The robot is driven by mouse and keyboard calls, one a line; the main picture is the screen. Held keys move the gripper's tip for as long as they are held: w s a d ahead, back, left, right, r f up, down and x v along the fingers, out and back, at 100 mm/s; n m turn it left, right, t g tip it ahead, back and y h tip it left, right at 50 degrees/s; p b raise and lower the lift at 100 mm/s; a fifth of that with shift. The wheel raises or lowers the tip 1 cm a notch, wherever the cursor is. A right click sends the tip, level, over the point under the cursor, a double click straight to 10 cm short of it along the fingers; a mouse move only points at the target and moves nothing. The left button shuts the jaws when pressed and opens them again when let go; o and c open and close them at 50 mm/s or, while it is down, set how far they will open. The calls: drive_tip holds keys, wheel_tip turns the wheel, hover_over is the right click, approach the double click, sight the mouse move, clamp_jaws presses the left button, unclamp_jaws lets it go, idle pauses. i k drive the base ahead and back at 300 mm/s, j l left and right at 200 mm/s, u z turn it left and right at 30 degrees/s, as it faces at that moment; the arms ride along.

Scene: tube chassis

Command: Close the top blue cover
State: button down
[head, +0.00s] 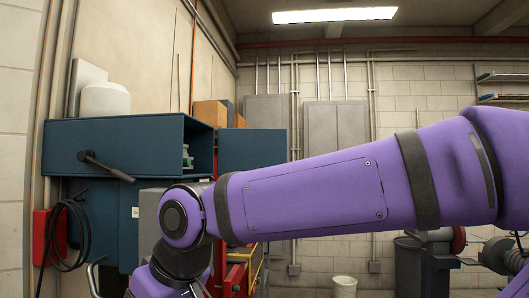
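A dark blue cabinet (115,145) stands at the left in the head view. Its upper compartment is open on the right side, with small greenish items inside. A blue panel (252,149) stands out to the right of that opening; I cannot tell whether it is the top cover swung open. A dark lever handle (105,166) sticks out from the cabinet's front. My purple arm crosses the picture from the right and bends down in front of the cabinet's lower right part. My gripper is below the picture's edge and cannot be seen.
A white container (105,99) and orange-brown boxes (210,113) stand on or behind the cabinet. A red box with a black hose (62,235) is at the left. A white bucket (344,287) and a dark bin (409,265) stand on the floor to the right.

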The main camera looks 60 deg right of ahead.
sight(244, 150)
drive_tip(key=k+j+u, duration=0.1)
drive_tip(key=k+u, duration=0.2)
drive_tip(key=k, duration=0.2)
drive_tip(key=k+j+u, duration=0.25)
drive_tip(key=k, duration=0.25)
drive_tip(key=l+u, duration=0.15)
drive_tip(key=u, duration=0.25)
drive_tip(key=l+u, duration=0.2)
drive_tip(key=u, duration=0.2)
drive_tip(key=l+u, duration=0.15)
drive_tip(key=u, duration=0.25)
drive_tip(key=k+l+u, duration=0.1)
drive_tip(key=u, duration=0.3)
drive_tip(key=k+l, duration=0.3)
drive_tip(key=l, duration=0.3)
drive_tip(key=k+l, duration=0.3)
drive_tip(key=l, duration=0.35)
drive_tip(key=k+l, duration=0.35)
drive_tip(key=l, duration=0.25)
drive_tip(key=k+l, duration=0.3)
drive_tip(key=l, duration=0.35)
drive_tip(key=k+l, duration=0.3)
drive_tip(key=l, duration=0.3)
drive_tip(key=k+l, duration=0.3)
drive_tip(key=l, duration=0.3)
drive_tip(key=k+l, duration=0.3)
drive_tip(key=l, duration=0.35)
drive_tip(key=k+l, duration=0.35)
drive_tip(key=l, duration=0.25)
